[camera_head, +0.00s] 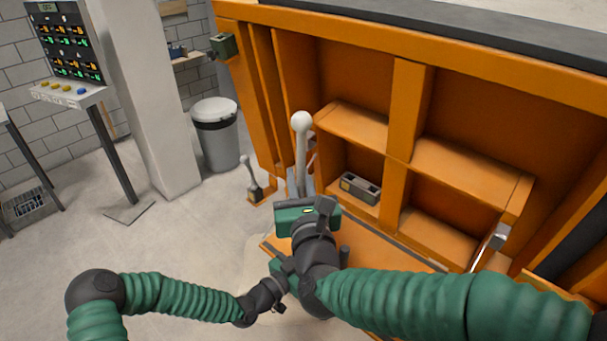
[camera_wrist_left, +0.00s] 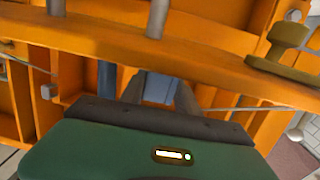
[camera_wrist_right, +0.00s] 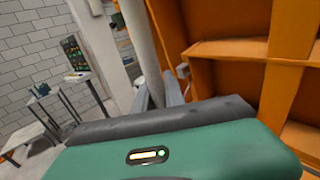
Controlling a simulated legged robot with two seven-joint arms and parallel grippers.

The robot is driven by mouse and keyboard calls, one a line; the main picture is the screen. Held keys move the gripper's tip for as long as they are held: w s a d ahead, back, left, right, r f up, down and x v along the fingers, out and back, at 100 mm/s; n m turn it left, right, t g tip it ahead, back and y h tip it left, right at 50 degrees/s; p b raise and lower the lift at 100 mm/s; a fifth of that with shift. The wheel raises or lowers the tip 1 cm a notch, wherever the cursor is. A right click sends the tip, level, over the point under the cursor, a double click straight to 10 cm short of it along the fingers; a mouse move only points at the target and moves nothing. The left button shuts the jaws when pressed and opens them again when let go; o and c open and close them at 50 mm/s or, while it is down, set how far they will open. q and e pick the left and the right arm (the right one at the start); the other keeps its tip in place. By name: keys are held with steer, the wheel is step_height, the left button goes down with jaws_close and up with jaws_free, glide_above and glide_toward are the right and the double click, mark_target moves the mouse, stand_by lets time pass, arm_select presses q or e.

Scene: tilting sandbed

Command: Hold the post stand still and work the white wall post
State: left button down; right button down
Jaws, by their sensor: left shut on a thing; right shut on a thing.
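The white wall post (camera_head: 301,150) stands upright with a round ball on top, close to the orange frame. My right gripper (camera_head: 298,190) is shut on its lower part. In the right wrist view the post (camera_wrist_right: 143,40) rises from between the fingers. My left gripper (camera_wrist_left: 160,92) is shut on a grey-blue piece (camera_wrist_left: 160,87) below an orange bar (camera_wrist_left: 205,65), which seems to be part of the post stand. In the head view the left fingers are hidden behind my right wrist.
An orange shelf frame (camera_head: 410,105) fills the right side, with a small grey box (camera_head: 360,188) in one compartment. A short lever (camera_head: 253,182) stands left of the post. Farther left are a grey bin (camera_head: 215,135), a white column (camera_head: 150,100) and a control panel (camera_head: 70,45). Floor between is clear.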

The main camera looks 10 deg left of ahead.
arm_select(q)
steer(key=c, duration=0.8)
jaws_free()
